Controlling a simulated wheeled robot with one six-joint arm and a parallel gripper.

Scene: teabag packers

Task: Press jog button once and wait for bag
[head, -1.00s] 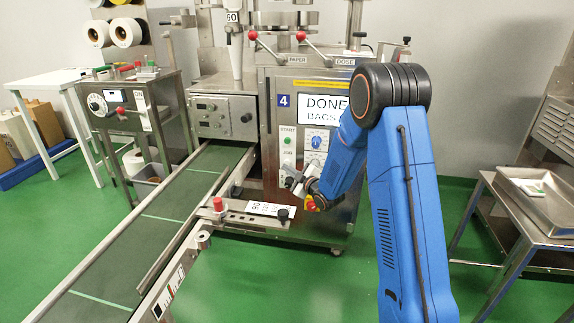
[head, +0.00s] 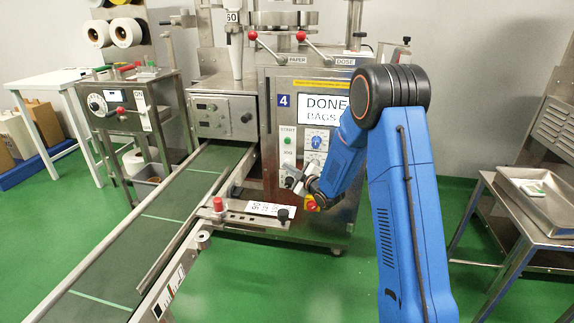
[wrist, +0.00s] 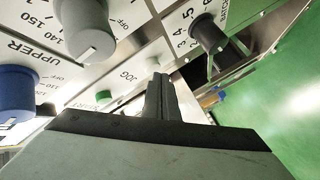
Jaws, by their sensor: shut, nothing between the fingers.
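The packing machine's front panel carries a screen (head: 322,108) reading "DONE" and "BAGS", a green START button (head: 287,141) and a JOG label (head: 288,154) below it. My gripper (head: 291,180) is at the panel just below that label and covers what lies behind it. In the wrist view my gripper's fingers (wrist: 158,82) are shut together and empty, their tips close to the panel beside the JOG label (wrist: 127,77). The green button (wrist: 103,97) is left of the fingers. No bag is visible on the conveyor (head: 150,215).
A red emergency knob (head: 311,205) is just below my gripper. In the wrist view a blue knob (wrist: 15,92), a grey knob (wrist: 88,30) and a dark knob (wrist: 207,33) stick out near the fingers. A metal side table (head: 525,215) stands at right.

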